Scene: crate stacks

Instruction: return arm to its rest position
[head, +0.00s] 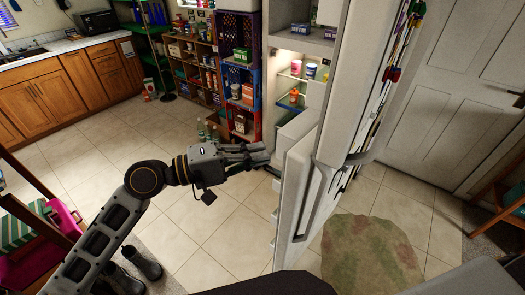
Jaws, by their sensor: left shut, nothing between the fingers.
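My left arm comes in from the lower left and reaches to the middle of the head view. My left gripper (256,157) is shut and empty, with its fingers pointing right. Its tips are close to the edge of the open white fridge door (300,190); I cannot tell whether they touch it. My right gripper is not in view.
The open fridge (300,75) holds cups and small containers. Crate stacks (240,35) and shelves stand left of it. A green mat (370,255) lies on the tiles (210,225). A pink bag (62,215) is at lower left.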

